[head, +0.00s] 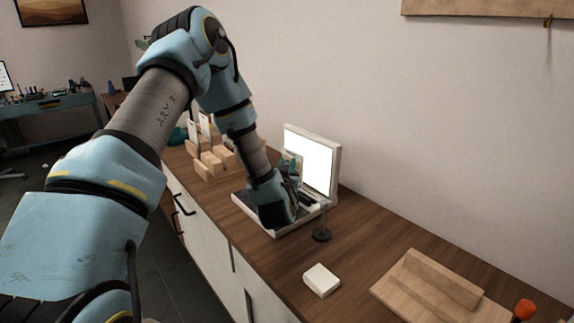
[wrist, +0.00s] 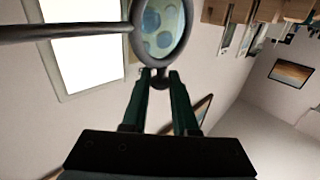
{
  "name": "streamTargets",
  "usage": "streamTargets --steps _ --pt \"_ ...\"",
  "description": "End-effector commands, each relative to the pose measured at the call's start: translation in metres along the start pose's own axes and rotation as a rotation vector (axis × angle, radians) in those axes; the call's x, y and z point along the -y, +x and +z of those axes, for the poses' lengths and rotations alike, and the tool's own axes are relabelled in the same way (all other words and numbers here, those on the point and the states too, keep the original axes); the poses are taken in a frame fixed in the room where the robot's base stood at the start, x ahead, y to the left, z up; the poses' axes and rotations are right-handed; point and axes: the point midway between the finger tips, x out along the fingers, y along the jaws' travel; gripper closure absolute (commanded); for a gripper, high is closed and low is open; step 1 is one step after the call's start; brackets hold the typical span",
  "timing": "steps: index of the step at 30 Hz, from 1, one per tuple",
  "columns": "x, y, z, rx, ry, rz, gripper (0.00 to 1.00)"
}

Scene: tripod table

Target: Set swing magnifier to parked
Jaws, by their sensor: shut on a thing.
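The swing magnifier shows in the wrist view as a round lens in a grey ring (wrist: 137,22), with a grey rod (wrist: 60,32) running to the left. A small dark knob at the bottom of the ring sits between my fingertips. My gripper (wrist: 159,76) is shut on this knob with its two green fingers. In the head view, the magnifier's stand has a round dark base (head: 321,236) on the counter. My gripper (head: 291,167) is beyond and left of the stand, in front of the lit panel. My wrist hides most of the lens there.
A white case with a bright lit panel (head: 313,163) stands open behind my gripper. Wooden holders (head: 212,166) are at the left. A small white box (head: 321,280) and a stepped wooden board (head: 425,288) lie nearer. Bare counter (head: 365,230) lies right of the stand.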

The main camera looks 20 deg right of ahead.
Motion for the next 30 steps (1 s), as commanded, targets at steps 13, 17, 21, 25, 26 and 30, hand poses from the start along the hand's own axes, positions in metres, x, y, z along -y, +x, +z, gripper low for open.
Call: streamTargets --steps 13,17,21,25,26,30 --pt "0.0000 0.0000 -0.0002 0.000 0.000 0.000 1.00" --pt "0.0000 0.0000 -0.0002 0.000 0.000 0.000 1.00" --pt "0.0000 0.0000 -0.0003 -0.001 0.000 0.000 1.00" --pt "0.0000 0.0000 -0.0003 -0.001 0.000 0.000 1.00" --pt "0.0000 0.0000 -0.0003 -0.001 0.000 0.000 1.00" --pt "0.0000 0.0000 -0.0003 -0.001 0.000 0.000 1.00"
